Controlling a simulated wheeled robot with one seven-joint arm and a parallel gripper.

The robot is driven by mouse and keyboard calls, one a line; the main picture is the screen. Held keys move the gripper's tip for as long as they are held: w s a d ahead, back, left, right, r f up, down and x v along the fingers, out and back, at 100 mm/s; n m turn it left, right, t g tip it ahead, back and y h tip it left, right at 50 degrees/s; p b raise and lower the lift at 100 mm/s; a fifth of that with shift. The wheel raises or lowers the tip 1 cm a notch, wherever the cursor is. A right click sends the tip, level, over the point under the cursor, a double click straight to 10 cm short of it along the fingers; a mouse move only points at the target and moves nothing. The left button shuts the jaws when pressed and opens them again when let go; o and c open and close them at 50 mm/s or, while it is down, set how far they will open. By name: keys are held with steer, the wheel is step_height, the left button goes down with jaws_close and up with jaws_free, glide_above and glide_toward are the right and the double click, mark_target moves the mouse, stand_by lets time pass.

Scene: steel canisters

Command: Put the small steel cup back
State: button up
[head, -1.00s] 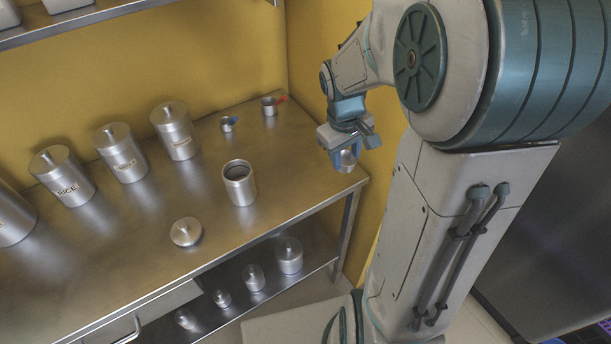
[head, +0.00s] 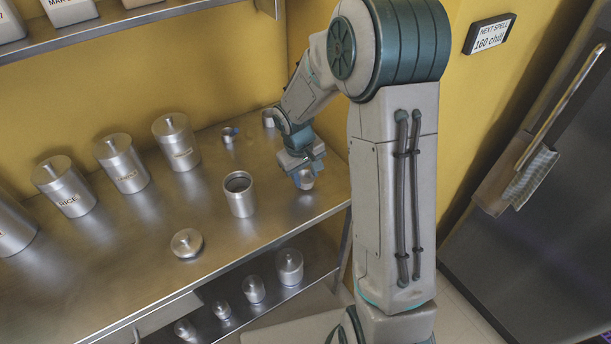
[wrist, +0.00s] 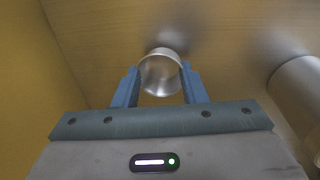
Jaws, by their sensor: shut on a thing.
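My gripper (head: 303,174) is shut on a small steel cup (head: 307,181) over the right end of the steel counter. In the wrist view the cup (wrist: 160,73) sits between the two blue fingers of my gripper (wrist: 160,84), its round open mouth towards the camera. I cannot tell whether its base touches the counter.
An open steel canister (head: 240,198) stands left of my gripper, with a loose lid (head: 187,242) in front. Several lidded canisters, one marked RICE (head: 64,186), line the back. Lidded jars (head: 289,267) fill the lower shelf. A wall shelf (head: 130,22) hangs above.

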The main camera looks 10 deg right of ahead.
steer(key=shift+f, duration=0.5)
steer(key=shift+f, duration=0.2)
steer(key=o, duration=1.1)
steer(key=shift+r, duration=0.1)
step_height(320, 180, up, 11)
steer(key=a, duration=0.1)
steer(key=s+r+m, duration=0.1)
steer(key=s+r, duration=0.1)
steer(key=s, duration=0.5)
steer(key=s+r+m+t+y, duration=0.1)
steer(key=s+r, duration=0.1)
steer(key=s, duration=0.4)
steer(key=s+d+r+m+t, duration=0.1)
steer(key=s+r, duration=0.2)
steer(key=s, duration=0.4)
steer(key=shift+s+d+m+y, duration=0.1)
steer(key=shift+s+m+y, duration=0.2)
steer(key=shift+s+m, duration=0.1)
